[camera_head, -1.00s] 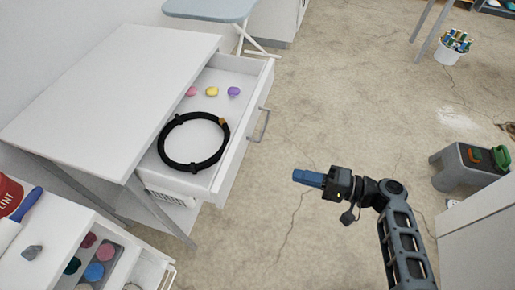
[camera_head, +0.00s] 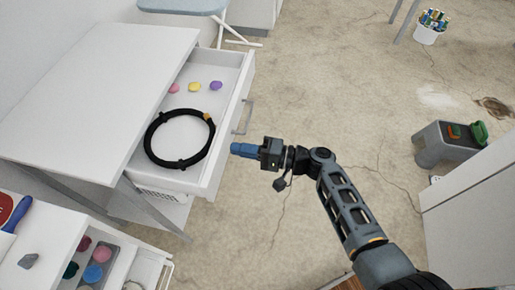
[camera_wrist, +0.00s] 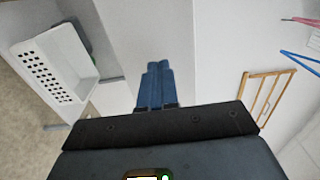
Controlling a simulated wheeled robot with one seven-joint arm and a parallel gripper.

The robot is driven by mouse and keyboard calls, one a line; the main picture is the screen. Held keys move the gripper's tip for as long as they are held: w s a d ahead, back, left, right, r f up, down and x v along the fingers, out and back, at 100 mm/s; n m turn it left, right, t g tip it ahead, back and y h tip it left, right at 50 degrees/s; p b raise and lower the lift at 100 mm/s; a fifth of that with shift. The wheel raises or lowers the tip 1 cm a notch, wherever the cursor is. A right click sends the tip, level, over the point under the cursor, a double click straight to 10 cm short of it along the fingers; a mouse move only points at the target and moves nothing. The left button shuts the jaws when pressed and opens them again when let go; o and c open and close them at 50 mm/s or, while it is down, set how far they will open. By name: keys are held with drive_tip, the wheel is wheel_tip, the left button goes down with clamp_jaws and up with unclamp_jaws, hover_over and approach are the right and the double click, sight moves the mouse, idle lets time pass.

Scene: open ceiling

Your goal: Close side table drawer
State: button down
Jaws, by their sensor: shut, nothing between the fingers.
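The white side table (camera_head: 95,75) stands at the left in the head view. Its drawer (camera_head: 219,135) is pulled out to the right, with a metal handle (camera_head: 243,117) on its front. A black ring-shaped coil (camera_head: 152,133) and several small coloured round items (camera_head: 194,87) lie in the drawer. My gripper (camera_head: 236,148) is shut and empty, its blue fingertips pointing left at the drawer front, just below the handle in the picture. I cannot tell whether they touch the front. In the wrist view the shut fingers (camera_wrist: 157,85) point at a pale flat surface.
A second white unit (camera_head: 55,235) with an open drawer of coloured items is at the lower left. A grey step stool (camera_head: 440,145) and a white cabinet (camera_head: 475,200) are at the right. The concrete floor between is clear. The wrist view shows a white basket (camera_wrist: 55,65).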

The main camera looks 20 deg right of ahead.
sight(164, 142)
drive_tip(key=shift+w+a, duration=0.3)
drive_tip(key=shift+a, duration=0.1)
drive_tip(key=shift+w+a, duration=0.2)
drive_tip(key=shift+a, duration=0.05)
drive_tip(key=b+x, duration=1.3)
drive_tip(key=x, duration=0.8)
drive_tip(key=shift+f, duration=0.15)
drive_tip(key=shift+w+a+r+b, duration=0.25)
drive_tip(key=shift+a+r+b, duration=0.05)
drive_tip(key=shift+a, duration=0.1)
